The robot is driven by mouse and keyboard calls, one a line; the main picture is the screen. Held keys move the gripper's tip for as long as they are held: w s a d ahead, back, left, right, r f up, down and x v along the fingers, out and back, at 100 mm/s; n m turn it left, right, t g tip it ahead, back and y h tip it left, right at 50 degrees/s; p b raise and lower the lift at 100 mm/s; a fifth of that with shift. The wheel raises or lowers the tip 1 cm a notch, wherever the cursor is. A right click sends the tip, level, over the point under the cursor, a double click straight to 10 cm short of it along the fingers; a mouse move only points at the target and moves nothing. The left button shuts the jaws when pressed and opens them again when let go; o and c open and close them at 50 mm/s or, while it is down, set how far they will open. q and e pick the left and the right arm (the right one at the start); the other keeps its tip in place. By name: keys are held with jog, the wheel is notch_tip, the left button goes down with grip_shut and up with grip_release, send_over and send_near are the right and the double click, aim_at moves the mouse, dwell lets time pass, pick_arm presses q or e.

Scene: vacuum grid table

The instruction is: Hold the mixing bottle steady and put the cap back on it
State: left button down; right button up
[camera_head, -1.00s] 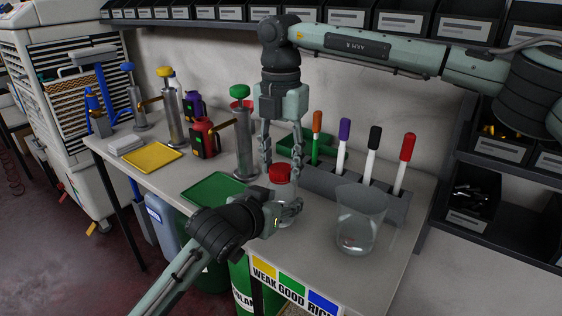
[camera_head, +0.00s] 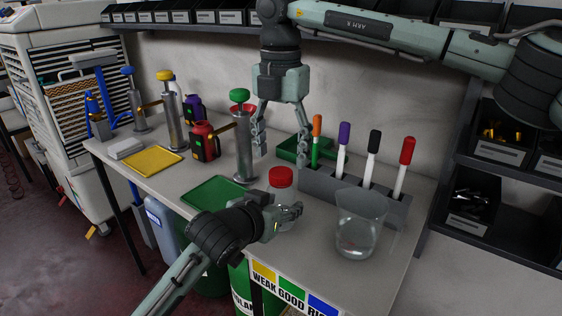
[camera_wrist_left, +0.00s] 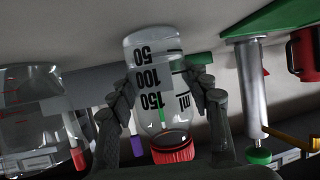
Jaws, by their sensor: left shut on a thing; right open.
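The clear mixing bottle (camera_head: 281,199) stands upright on the table with the red cap (camera_head: 281,176) seated on its top. My left gripper (camera_head: 290,214) is shut around the bottle's side. In the left wrist view, which is upside down, the bottle (camera_wrist_left: 152,75) with its ml marks sits between the fingers, and the red cap (camera_wrist_left: 173,152) is on its mouth. I cannot tell how tight the cap is. My right gripper (camera_head: 281,160) is open and empty above and behind the bottle, fingers pointing down and apart from the cap.
A clear beaker (camera_head: 359,232) stands right of the bottle. A grey rack (camera_head: 340,188) holds several markers behind it. A green mat (camera_head: 213,191) and a green-topped pump dispenser (camera_head: 243,150) are to the left. A green tray (camera_head: 291,150) lies behind my right gripper.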

aim_at(281, 172)
jog(key=shift+r, duration=0.35)
jog(key=shift+c, duration=0.3)
jog(key=n, duration=0.2)
jog(key=shift+r+n, duration=0.25)
jog(key=shift+n, duration=0.05)
jog(key=n, duration=0.3)
jog(key=r+n, duration=0.1)
jog(key=n, duration=0.2)
jog(key=shift+n, duration=0.4)
jog(key=n, duration=0.3)
jog(key=r+n, duration=0.1)
jog(key=n, duration=0.2)
jog(key=shift+r+n, duration=0.1)
jog(key=shift+n, duration=0.3)
jog(key=n, duration=0.5)
jog(key=shift+r, duration=0.4)
jog(key=shift+f, duration=0.1)
jog(key=shift+f, duration=3.95)
